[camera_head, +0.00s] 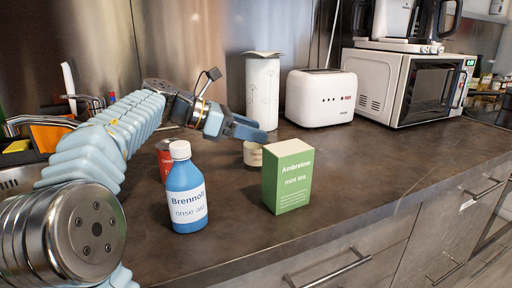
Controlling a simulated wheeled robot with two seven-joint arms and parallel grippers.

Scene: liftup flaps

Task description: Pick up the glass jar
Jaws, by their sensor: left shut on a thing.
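A small jar (252,155) with a cream label stands on the dark counter, partly behind the green tea box (288,177). My left gripper (258,134) reaches in from the left, and its fingers are at the top of the jar, shut on it. The fingers and the tea box hide part of the jar. The jar seems to be at counter level; I cannot tell if it is lifted. My right gripper is not in view.
A blue rinse aid bottle (186,192) stands in front, with a red can (164,160) behind it. A paper towel roll (262,85), a white toaster (320,98) and a microwave (405,88) stand at the back. The counter's right side is clear.

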